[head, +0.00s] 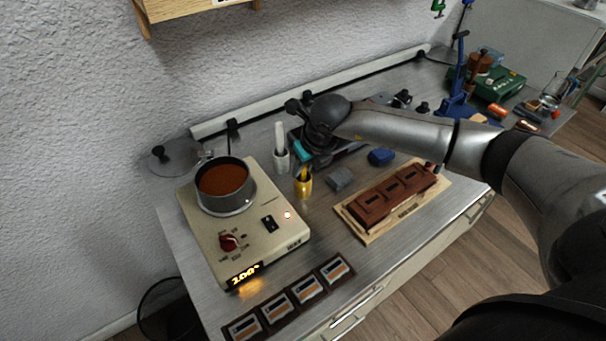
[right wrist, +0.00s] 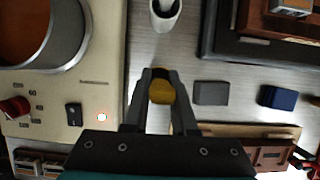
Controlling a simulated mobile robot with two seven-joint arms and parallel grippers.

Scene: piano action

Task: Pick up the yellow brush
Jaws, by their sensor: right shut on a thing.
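The yellow brush (head: 303,187) stands on the steel bench, right of the hot plate; its upper part is hidden by my gripper. My right gripper (head: 304,170) reaches down over it from above, the teal part of the hand just above the fingers. In the right wrist view the fingertips (right wrist: 160,95) are closed around the rounded yellow top of the brush (right wrist: 161,91). I cannot tell whether its foot touches the bench. My left gripper is not in view.
A hot plate (head: 262,248) with a pot (head: 224,208) of brown liquid stands left. A white cup (head: 281,160) is close behind the brush. A grey block (head: 339,179), a blue block (head: 381,157) and a wooden tray (head: 372,236) lie right.

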